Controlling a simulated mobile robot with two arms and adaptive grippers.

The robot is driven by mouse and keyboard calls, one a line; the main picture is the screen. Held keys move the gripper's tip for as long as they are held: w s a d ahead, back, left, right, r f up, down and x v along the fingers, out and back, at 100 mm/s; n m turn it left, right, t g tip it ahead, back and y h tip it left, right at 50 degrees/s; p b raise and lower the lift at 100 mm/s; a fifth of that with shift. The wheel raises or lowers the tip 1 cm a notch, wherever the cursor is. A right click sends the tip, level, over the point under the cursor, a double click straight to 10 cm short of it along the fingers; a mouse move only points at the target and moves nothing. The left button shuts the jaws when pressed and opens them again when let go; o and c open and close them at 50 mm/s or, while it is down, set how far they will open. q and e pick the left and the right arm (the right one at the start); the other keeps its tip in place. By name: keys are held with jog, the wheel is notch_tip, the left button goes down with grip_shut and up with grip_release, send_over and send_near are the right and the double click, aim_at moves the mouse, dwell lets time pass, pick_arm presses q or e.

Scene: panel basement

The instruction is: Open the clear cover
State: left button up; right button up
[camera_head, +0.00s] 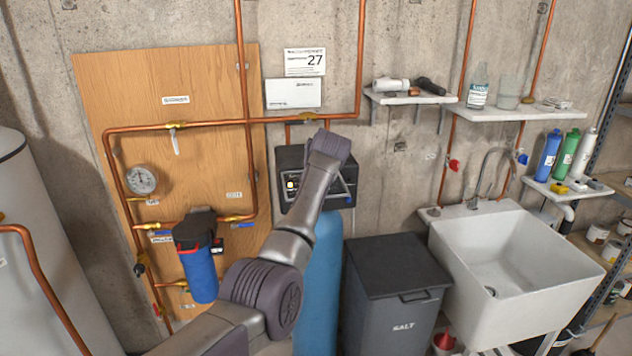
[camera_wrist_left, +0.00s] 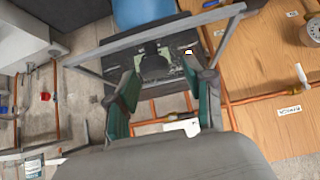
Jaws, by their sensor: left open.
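The clear cover (camera_wrist_left: 155,37) shows as a thin grey frame with see-through middle on the black control box (camera_wrist_left: 155,68). In the left wrist view, which is upside down, its long edge appears to stand out from the box's face. The frame also shows in the head view (camera_head: 349,183), partly behind my arm, on the black box (camera_head: 290,159). My left gripper (camera_wrist_left: 168,80) is open, its two green-padded fingers apart in front of the box with nothing between them. Whether a finger touches the cover I cannot tell. In the head view, my wrist hides the fingers.
A blue tank (camera_head: 320,290) stands below the box. A dark salt bin (camera_head: 395,290) and a white sink (camera_head: 510,250) stand to the right. Copper pipes (camera_head: 361,60) and a blue filter (camera_head: 200,270) are to the left and above. A shelf (camera_head: 410,98) juts out at upper right.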

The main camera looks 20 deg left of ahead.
pick_arm(q)
jog(key=shift+s+d+r, duration=0.1)
jog(key=shift+s+r, duration=0.05)
jog(key=shift+r, duration=0.05)
jog(key=v, duration=1.1)
jog(key=shift+s, duration=0.15)
pick_arm(e)
jog(key=shift+d, duration=0.25)
